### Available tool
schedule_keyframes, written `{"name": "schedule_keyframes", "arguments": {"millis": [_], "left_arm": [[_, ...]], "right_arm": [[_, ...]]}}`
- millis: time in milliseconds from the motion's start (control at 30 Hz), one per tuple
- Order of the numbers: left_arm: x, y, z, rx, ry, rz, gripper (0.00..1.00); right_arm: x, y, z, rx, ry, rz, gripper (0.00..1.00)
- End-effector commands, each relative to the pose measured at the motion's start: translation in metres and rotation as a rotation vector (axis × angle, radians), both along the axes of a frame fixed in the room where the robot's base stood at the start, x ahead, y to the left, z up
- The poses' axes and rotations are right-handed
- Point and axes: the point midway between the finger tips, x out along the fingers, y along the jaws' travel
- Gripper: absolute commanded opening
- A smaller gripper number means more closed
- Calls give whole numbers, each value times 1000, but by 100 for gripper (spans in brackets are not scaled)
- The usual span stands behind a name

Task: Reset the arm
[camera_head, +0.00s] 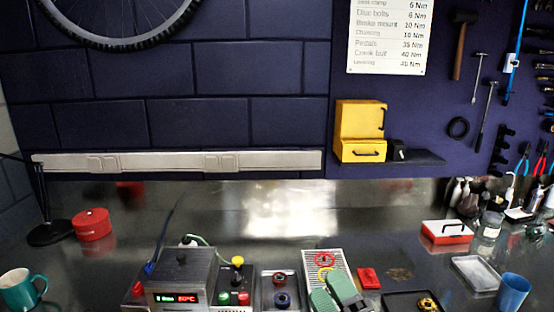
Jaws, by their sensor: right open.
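My right gripper (328,284) enters at the bottom edge, right of centre. The rest of the right arm is out of the picture. My left gripper is not in view.
A red block (369,278), dark tray (397,298) and blue cup (513,290) are right. The steel bench behind (280,220) is clear.

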Motion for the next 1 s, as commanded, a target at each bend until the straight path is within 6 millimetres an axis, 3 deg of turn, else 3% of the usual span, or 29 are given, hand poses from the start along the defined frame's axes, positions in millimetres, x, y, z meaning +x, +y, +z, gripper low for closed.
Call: {"name": "schedule_keyframes", "arguments": {"millis": [167,300,400,600,800,1000], "left_arm": [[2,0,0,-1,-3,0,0],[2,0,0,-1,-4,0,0],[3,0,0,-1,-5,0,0],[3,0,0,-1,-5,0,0],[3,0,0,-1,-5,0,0],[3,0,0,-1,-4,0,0]], "right_arm": [[-17,-63,-80,374,522,-239,62],[-62,-96,-148,614,914,-428,62],[-99,-108,-184,732,1137,-540,62],[-168,-117,-225,876,1466,-717,62],[-233,-118,-243,961,1729,-869,62],[-220,-116,-293,951,1752,-886,62]]}}
